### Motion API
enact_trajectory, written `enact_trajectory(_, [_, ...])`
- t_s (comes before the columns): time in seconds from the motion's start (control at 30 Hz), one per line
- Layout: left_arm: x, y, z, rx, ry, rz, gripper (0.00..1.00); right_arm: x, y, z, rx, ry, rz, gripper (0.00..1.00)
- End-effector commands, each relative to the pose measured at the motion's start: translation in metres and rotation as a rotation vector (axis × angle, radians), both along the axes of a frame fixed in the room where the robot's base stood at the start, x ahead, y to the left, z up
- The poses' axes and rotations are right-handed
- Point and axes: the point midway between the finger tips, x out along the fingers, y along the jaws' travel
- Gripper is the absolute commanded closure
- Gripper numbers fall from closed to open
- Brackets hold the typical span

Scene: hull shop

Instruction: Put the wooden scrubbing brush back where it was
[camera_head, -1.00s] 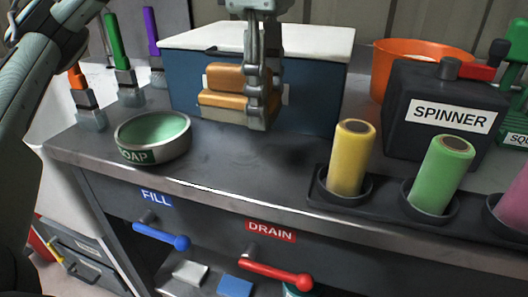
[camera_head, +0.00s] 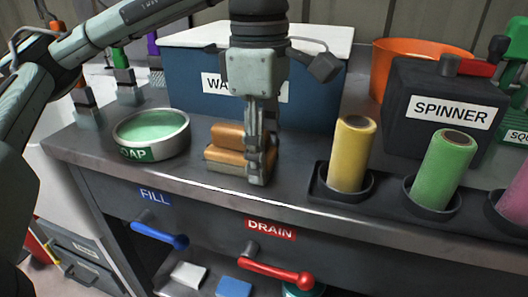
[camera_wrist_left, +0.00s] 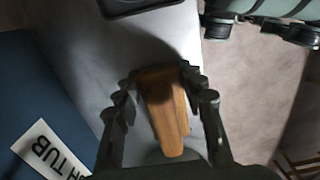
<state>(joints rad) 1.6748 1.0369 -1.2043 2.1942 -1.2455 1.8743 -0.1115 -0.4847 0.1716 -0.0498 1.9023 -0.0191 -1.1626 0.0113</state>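The wooden scrubbing brush (camera_head: 226,158), an orange-brown block with a raised upper part, is at the bare bench top near the front edge, right of the soap dish. I cannot tell whether its underside touches the bench. My left gripper (camera_head: 258,172) points down over its right end, with a finger on each side. In the left wrist view the brush (camera_wrist_left: 165,108) sits between the fingertips (camera_wrist_left: 160,82), which appear to press on both its sides. My right gripper is not in view.
The blue wash tub (camera_head: 190,92) with a white lid stands behind. The green soap dish (camera_head: 152,136) is left, the yellow roller (camera_head: 350,155) and green roller (camera_head: 440,172) right. The black spinner (camera_head: 436,110) and orange bucket (camera_head: 405,52) stand back right. FILL and DRAIN levers hang in front.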

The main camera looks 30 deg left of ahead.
Motion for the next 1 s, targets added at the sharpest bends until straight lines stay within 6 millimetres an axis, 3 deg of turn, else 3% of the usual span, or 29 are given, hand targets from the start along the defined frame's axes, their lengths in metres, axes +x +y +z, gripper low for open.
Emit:
enact_trajectory(0.03, [0.000,0.000,0.000,0.000,0.000,0.000,0.55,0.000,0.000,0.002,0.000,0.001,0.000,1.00])
enact_trajectory(0.17, [0.000,0.000,0.000,0.000,0.001,0.000,0.39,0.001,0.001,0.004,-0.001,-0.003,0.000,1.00])
enact_trajectory(0.57, [0.001,0.000,0.006,-0.001,-0.001,0.000,0.39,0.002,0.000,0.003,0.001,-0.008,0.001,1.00])
enact_trajectory(0.77, [0.001,0.000,0.043,-0.002,-0.004,-0.001,0.39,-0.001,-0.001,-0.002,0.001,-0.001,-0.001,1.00])
enact_trajectory(0.9, [0.000,0.002,0.080,-0.001,-0.005,0.001,0.39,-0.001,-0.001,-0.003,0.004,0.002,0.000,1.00])
enact_trajectory(1.0, [0.000,0.002,0.100,0.000,-0.005,0.000,0.39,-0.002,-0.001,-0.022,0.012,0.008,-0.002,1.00])
